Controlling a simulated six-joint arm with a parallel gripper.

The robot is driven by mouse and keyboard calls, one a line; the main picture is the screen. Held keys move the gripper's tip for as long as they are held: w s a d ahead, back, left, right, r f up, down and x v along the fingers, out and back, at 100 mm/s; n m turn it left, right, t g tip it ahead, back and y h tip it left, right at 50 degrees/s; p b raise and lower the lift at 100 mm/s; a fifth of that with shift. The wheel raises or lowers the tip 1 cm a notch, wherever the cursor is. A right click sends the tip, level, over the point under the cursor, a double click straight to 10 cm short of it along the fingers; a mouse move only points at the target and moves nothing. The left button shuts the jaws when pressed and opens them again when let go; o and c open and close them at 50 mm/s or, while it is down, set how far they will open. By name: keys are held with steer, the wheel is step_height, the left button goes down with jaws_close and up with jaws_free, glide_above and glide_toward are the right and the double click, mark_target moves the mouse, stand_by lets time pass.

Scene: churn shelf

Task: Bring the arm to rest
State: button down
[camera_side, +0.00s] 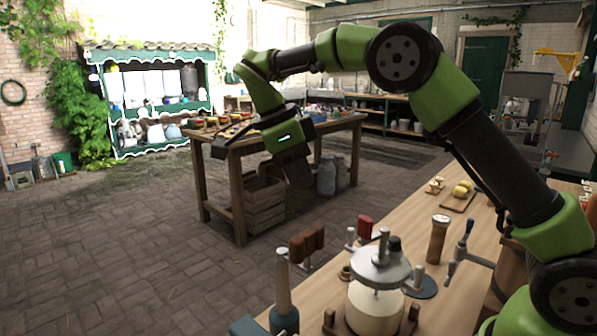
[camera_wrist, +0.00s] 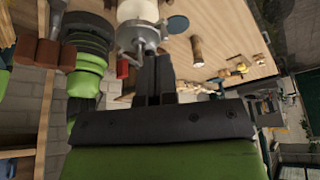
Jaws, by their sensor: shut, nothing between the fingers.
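My gripper (camera_side: 300,192) hangs in the air at the end of my arched arm, pointing down, to the left of the near wooden bench. It is dark against the far table's legs and floor, so its fingers are hard to make out in the side view. In the wrist view my gripper (camera_wrist: 156,62) shows two dark fingers side by side, closed together with nothing held. The churn also shows at the top of the wrist view (camera_wrist: 137,10).
The near wooden bench (camera_side: 330,291) carries a wooden cylinder (camera_side: 438,240), a small board with yellow pieces (camera_side: 458,201) and several red-brown handled tools (camera_side: 306,243). A heavy table (camera_side: 240,150) with a crate below stands behind. The paved floor (camera_side: 110,240) at left is clear.

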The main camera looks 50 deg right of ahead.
steer(key=s+r+n+t+y, duration=0.35)
steer(key=s+r+n, duration=0.35)
steer(key=s+n, duration=0.25)
steer(key=s+a+f+n+t+y, duration=0.2)
steer(key=s+n+t, duration=0.4)
steer(key=s+n, duration=0.4)
steer(key=shift+s+a+f+n, duration=0.25)
steer(key=shift+s+a+n, duration=0.1)
steer(key=shift+n, duration=0.8)
steer(key=c, duration=1.8)
jaws_free()
steer(key=shift+t, duration=0.25)
steer(key=shift+c, duration=0.2)
